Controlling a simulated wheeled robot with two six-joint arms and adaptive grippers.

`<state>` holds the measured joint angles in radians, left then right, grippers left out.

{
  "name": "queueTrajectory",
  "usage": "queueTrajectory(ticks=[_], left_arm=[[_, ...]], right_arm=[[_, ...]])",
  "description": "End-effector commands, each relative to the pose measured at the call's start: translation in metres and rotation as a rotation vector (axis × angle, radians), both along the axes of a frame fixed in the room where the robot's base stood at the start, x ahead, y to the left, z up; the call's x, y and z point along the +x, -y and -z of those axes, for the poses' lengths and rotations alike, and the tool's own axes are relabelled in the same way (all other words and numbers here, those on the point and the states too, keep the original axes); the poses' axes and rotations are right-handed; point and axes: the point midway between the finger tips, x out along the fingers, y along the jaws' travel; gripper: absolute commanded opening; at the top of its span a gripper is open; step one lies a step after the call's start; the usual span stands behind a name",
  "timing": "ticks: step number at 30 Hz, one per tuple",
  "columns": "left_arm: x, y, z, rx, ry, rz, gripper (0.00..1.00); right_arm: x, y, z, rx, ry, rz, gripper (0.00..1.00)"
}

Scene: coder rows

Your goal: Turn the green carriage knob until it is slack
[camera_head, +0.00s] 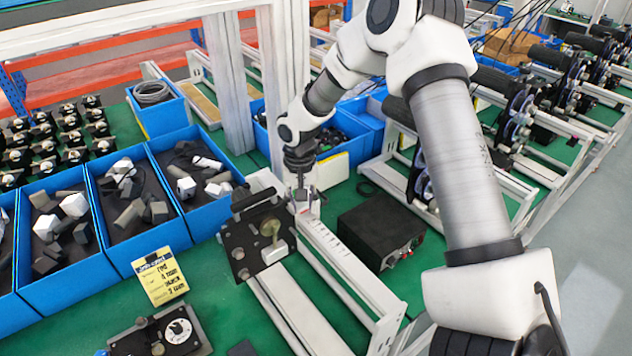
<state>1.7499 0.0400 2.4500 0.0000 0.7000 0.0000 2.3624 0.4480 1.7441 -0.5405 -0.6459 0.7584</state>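A black carriage plate (240,250) stands just left of and nearer than the gripper. A dull olive-green knob (270,229) shows on this plate, apart from the fingertips in the picture. My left gripper is not in view.
A black box (380,230) stands right of the rail. Blue bins (120,250) with grey and white parts line the left. A yellow note card (160,277) leans at the front. A white upright post (285,80) rises behind the gripper. Green table surface (225,300) is bare in places.

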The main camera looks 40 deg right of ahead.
Motion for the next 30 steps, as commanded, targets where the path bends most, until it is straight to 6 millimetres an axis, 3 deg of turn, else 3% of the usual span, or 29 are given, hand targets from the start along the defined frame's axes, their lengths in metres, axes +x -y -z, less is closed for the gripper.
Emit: queueTrajectory(ticks=[4,5,7,17,30], left_arm=[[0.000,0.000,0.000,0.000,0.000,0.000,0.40],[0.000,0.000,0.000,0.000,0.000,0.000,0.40],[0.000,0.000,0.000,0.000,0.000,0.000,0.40],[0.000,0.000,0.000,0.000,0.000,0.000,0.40],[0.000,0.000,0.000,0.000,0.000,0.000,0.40]], right_arm=[[0.007,0.001,-0.004,-0.002,0.022,0.002,0.55],[0.007,0.001,-0.004,-0.002,0.022,0.002,0.26],[0.007,0.001,-0.004,-0.002,0.022,0.002,0.01],[0.004,0.003,-0.003,-0.001,0.017,-0.029,0.00],[-0.013,0.047,-0.003,-0.004,0.011,-0.844,0.00]])
